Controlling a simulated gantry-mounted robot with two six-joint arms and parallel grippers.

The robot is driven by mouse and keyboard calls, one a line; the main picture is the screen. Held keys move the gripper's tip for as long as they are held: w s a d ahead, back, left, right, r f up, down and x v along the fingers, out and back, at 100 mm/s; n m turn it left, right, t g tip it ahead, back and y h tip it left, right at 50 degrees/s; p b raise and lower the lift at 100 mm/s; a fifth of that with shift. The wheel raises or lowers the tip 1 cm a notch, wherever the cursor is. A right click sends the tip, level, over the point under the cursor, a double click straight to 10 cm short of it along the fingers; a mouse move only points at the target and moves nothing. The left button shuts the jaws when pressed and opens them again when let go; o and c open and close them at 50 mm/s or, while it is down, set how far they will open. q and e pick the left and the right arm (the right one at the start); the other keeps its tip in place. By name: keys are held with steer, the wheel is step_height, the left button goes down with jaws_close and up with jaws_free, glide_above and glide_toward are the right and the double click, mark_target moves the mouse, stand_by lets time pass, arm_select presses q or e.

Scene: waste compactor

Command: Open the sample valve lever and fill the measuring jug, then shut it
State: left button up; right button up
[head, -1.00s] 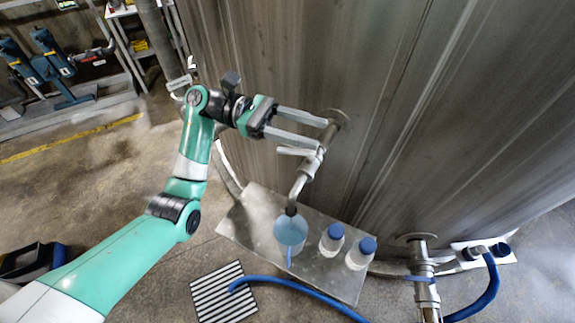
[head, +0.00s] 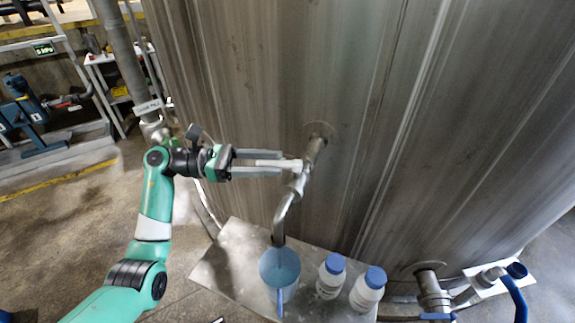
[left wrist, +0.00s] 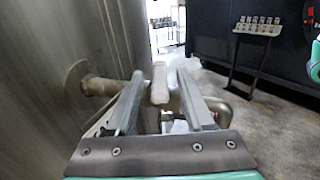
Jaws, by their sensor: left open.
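My left gripper (head: 282,163) is open at the sample pipe, its two fingers on either side of the pale valve lever (head: 292,164). The lever also shows between the open fingers in the left wrist view (left wrist: 160,85), with gaps beside it. The lever sits on the metal sample pipe (head: 284,210), which comes out of the tank wall and bends down. The blue measuring jug (head: 280,268) stands upright below the spout, its handle towards me. I cannot tell whether it holds any liquid.
Two white bottles with blue caps (head: 331,278) (head: 367,290) stand right of the jug on a metal plate (head: 235,260). The tall steel tank wall (head: 370,90) closes off the space behind the pipe. A lower pipe with a blue hose (head: 515,295) is at the right.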

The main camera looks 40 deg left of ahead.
mark_target(293, 164)
arm_select(q)
steer(key=x, duration=0.4)
jaws_close()
stand_by(1.4)
